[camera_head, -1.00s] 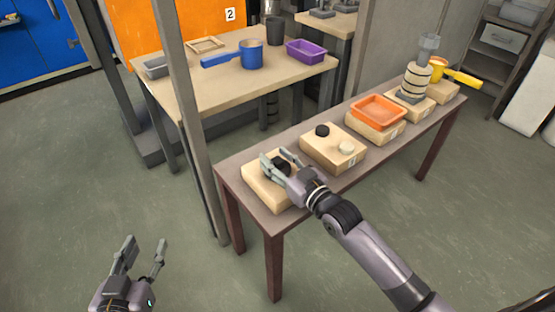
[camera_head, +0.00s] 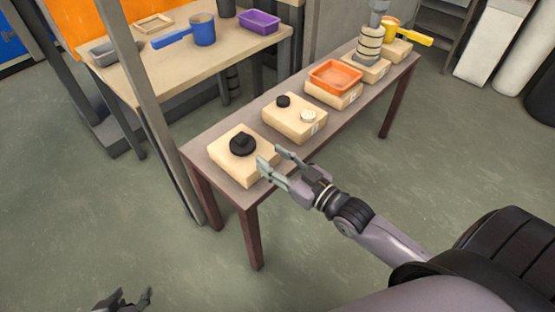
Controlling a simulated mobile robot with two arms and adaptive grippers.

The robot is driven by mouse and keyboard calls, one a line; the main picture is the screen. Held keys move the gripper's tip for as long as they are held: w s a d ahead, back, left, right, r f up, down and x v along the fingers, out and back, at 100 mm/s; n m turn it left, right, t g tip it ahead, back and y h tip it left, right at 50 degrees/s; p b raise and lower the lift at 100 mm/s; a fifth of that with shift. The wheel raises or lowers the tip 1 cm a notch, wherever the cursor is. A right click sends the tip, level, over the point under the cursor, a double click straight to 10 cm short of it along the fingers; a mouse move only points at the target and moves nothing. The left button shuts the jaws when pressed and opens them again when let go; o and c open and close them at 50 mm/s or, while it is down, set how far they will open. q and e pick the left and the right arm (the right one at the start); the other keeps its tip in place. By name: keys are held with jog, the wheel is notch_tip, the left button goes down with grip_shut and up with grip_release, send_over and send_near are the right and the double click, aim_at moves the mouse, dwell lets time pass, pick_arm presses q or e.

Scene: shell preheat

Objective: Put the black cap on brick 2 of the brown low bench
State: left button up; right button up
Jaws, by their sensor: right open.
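The brown low bench (camera_head: 205,152) carries a row of pale bricks. A black round piece with a raised knob (camera_head: 242,144) lies on the nearest brick (camera_head: 228,165). A smaller black disc (camera_head: 283,101) and a cream disc (camera_head: 308,116) lie on the second brick (camera_head: 284,121). I cannot tell for sure which black piece is the cap, and the brick labels are too small to read. My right gripper (camera_head: 268,155) is open and empty, at the right edge of the nearest brick, apart from the black piece. My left gripper (camera_head: 132,296) is open and empty at the bottom left, partly cut off.
Farther along the bench are an orange tray (camera_head: 335,76), a stack of cream rings (camera_head: 370,45) and a yellow handled cup (camera_head: 391,29). A wooden table behind holds a blue pan (camera_head: 202,30), a purple tray (camera_head: 259,21) and a grey tray (camera_head: 112,51). A grey post stands left of the bench.

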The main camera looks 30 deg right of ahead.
jog(key=s+a+f+g+h, duration=0.1)
jog(key=s+f+g+h, duration=0.1)
jog(key=s+f+g, duration=0.2)
jog(key=s+a+f+m+g+h, duration=0.1)
jog(key=s+a+f+g+h, duration=0.1)
jog(key=s, duration=0.7)
notch_tip(320, 180, down, 2)
jog(key=g+h, duration=0.1)
jog(key=g, duration=0.2)
jog(key=shift+s+m, duration=0.3)
jog(key=shift+s, duration=0.05)
jog(key=shift+f, duration=0.15)
